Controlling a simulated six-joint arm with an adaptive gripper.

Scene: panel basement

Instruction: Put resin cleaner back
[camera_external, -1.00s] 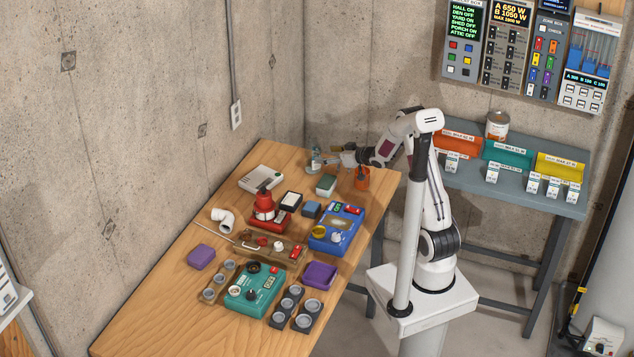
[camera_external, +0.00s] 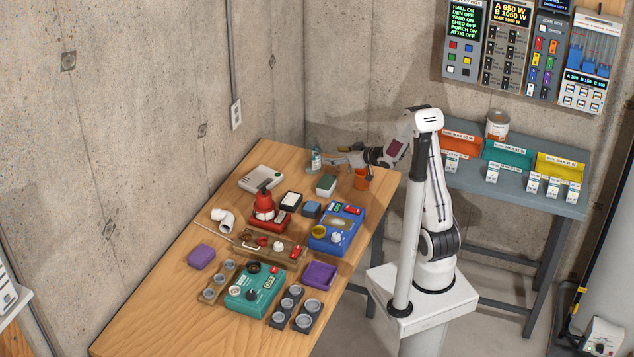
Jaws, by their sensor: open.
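A small clear bottle with a bluish tint (camera_external: 315,160) stands upright at the far end of the wooden table, by the wall; its label is too small to read, so I cannot tell if it is the resin cleaner. My gripper (camera_external: 332,161) is open and empty just right of the bottle, pointing left toward it at low height. A small gap seems to lie between the fingertips and the bottle.
An orange cup (camera_external: 362,179) stands right of the gripper. A green-topped block (camera_external: 326,185) sits just in front. A white device (camera_external: 261,179), a red device (camera_external: 264,208) and a blue device (camera_external: 337,229) crowd the table (camera_external: 150,310). The near left table is clear.

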